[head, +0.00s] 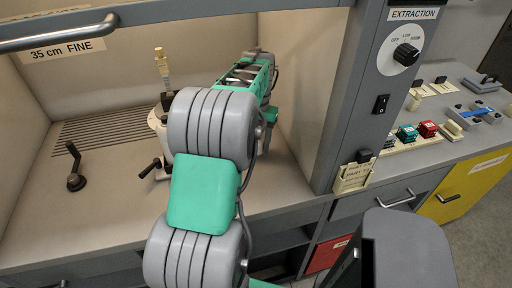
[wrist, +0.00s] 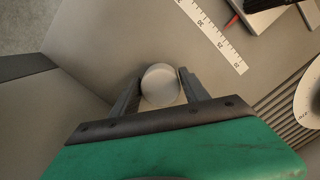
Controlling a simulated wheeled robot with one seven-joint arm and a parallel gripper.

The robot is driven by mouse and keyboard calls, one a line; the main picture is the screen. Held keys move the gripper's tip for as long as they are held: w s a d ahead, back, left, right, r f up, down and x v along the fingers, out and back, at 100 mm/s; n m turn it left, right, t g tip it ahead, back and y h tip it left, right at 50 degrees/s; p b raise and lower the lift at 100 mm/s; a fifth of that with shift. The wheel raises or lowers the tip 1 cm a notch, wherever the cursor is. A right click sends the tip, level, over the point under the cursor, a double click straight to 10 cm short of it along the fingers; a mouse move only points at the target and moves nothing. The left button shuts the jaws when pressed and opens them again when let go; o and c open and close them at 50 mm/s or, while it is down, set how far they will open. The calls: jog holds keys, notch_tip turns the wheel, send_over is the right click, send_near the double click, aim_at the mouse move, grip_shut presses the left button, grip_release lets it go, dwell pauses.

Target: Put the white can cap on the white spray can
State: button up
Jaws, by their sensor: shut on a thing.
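My gripper (wrist: 160,88) shows in the wrist view, with its two dark fingers on either side of a round, pale, off-white thing. This looks like the white can cap (wrist: 160,84), seen from above, and the fingers are shut on it. What lies beneath it is hidden, so I cannot tell whether it touches anything below. I cannot make out the white spray can in either view. In the head view my arm reaches into the booth, and its links hide the fingers and what they hold.
A grey post (head: 355,100) bounds the opening at right. A white scale strip (wrist: 215,35) lies near the gripper in the wrist view.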

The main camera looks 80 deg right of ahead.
aim_at(256, 158)
jog(key=shift+a+f, duration=0.1)
jog(key=shift+f, duration=1.3)
jog(key=o, duration=1.3)
jog(key=shift+f, duration=0.1)
jog(key=r, duration=0.4)
jog(key=d+r+p, duration=0.1)
jog(key=r, duration=0.7)
jog(key=shift+s+d+r, duration=0.1)
jog(key=shift+d, duration=0.15)
